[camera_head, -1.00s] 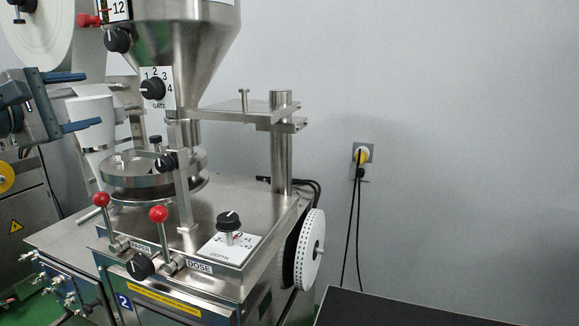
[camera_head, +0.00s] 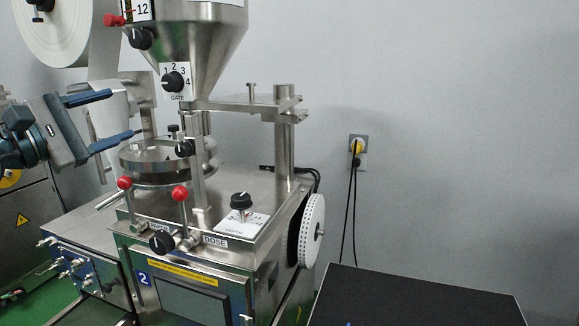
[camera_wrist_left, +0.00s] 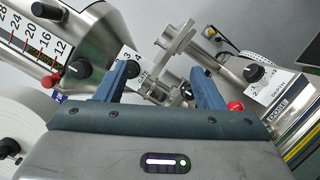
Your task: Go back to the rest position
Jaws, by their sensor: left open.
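My left gripper (camera_head: 112,118) comes in from the left in the head view. Its two blue fingers are spread apart with nothing between them, in front of the white cone part beside the packing machine. In the left wrist view the open fingers (camera_wrist_left: 160,88) point at the machine, with the GATE knob (camera_wrist_left: 132,68) partly behind the left finger. In the head view the GATE knob (camera_head: 173,82) sits under the steel hopper (camera_head: 200,45), to the right of the gripper and apart from it. My right gripper is not in view.
The machine carries two red-balled levers (camera_head: 180,193), a DEPTH knob (camera_head: 241,201) and a white perforated wheel (camera_head: 312,231). A paper roll (camera_head: 65,28) hangs at upper left. A dark flat top (camera_head: 420,297) lies at lower right. The grey wall area on the right is open.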

